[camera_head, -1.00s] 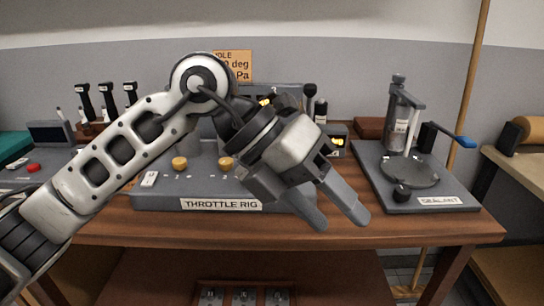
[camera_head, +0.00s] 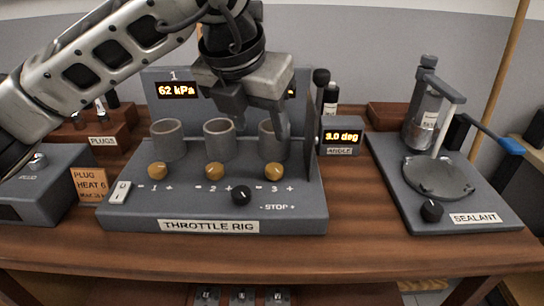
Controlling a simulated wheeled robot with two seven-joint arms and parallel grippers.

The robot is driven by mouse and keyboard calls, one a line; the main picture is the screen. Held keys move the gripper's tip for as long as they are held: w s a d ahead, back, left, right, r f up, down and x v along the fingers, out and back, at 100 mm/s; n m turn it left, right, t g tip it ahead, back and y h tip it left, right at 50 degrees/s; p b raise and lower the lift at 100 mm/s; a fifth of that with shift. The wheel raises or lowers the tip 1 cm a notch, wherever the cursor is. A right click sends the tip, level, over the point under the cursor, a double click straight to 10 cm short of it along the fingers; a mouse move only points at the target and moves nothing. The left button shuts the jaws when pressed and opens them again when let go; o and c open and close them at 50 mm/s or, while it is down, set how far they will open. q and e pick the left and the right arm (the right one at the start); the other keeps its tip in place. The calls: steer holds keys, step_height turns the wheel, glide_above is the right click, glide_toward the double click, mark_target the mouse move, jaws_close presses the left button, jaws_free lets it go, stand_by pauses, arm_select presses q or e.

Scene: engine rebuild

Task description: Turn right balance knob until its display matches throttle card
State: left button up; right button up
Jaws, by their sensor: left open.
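The throttle rig (camera_head: 215,212) stands on the bench with three yellow knobs in a row. The right knob (camera_head: 273,171), marked 3, sits in front of the right cup. A display (camera_head: 177,90) under number 1 reads 62 kPa. Another display (camera_head: 291,91) at the right shows only a sliver; my gripper hides its reading. My left gripper (camera_head: 258,122) is open, fingers pointing down, above and behind the right knob, between the middle and right cups. It touches no knob that I can see. The throttle card is not visible now. My right gripper is not in view.
A black stop knob (camera_head: 241,195) sits in front of the yellow knobs. An angle display (camera_head: 342,137) reads 3.0 deg. A sealant stand (camera_head: 440,205) is at the right, a plug heat card (camera_head: 90,186) at the left.

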mark_target(273, 168)
arm_select(q)
steer(key=p+x, duration=0.1)
steer(key=x, duration=1)
steer(key=shift+w+f, duration=0.1)
steer(key=shift+f, duration=0.25)
steer(key=c, duration=1)
